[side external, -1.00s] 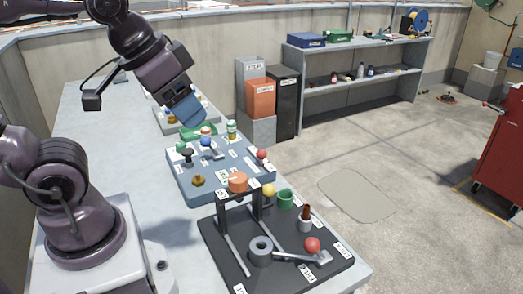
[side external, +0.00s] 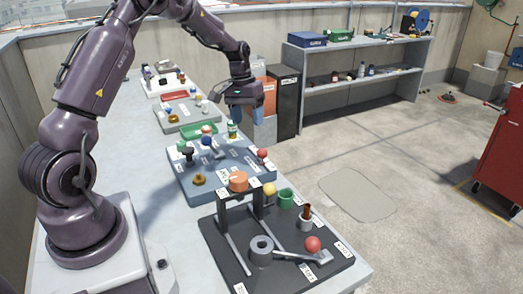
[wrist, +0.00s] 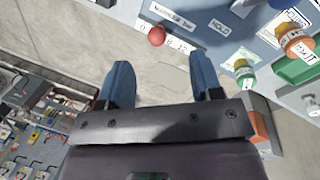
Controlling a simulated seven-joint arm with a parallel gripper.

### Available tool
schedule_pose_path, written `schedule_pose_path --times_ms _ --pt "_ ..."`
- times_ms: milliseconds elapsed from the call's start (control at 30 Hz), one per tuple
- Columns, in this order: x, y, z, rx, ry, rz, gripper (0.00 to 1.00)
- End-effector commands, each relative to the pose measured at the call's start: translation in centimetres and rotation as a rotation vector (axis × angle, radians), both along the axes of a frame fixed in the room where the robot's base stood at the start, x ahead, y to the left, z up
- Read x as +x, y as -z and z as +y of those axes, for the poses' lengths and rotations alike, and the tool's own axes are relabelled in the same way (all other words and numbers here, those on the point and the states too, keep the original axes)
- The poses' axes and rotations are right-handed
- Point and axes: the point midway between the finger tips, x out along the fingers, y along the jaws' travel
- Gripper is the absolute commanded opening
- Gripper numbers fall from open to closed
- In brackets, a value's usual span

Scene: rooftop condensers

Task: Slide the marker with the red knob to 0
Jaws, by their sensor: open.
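The red knob (side external: 262,153) sits at the right edge of the blue-grey board (side external: 217,185). In the wrist view the red knob (wrist: 157,36) is at the top, beside a strip of white number labels (wrist: 175,45). The small print seems to include a 0 to the knob's left and higher numbers to its right; the marker's exact reading is unclear. My gripper (side external: 246,117) points down above and behind the board's far right side, apart from the knob. In the wrist view its blue fingers (wrist: 160,62) are spread with nothing between them.
A green-and-white bottle (side external: 232,130) stands at the board's far edge near my gripper. A black board (side external: 222,253) with another red ball (side external: 313,244) lies in front. Open floor lies to the right.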

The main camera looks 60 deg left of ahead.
Motion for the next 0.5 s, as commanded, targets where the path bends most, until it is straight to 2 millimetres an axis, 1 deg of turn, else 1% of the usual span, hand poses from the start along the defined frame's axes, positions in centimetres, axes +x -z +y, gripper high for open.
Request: schedule_pose_path --times_ms 33,100,167,233,367,500 --pt "1.0 0.2 0.6 -0.002 -0.003 -0.016 0.59" --pt "1.9 -0.6 0.9 0.003 0.000 -0.042 0.59" --pt "2.4 -1.2 1.1 0.010 0.001 -0.059 0.59" --pt "2.5 -0.9 1.0 0.005 0.004 -0.060 0.59" --pt "2.6 0.7 0.7 0.004 0.008 -0.057 0.59" --pt "2.9 3.6 0.2 0.002 0.009 -0.054 0.59"
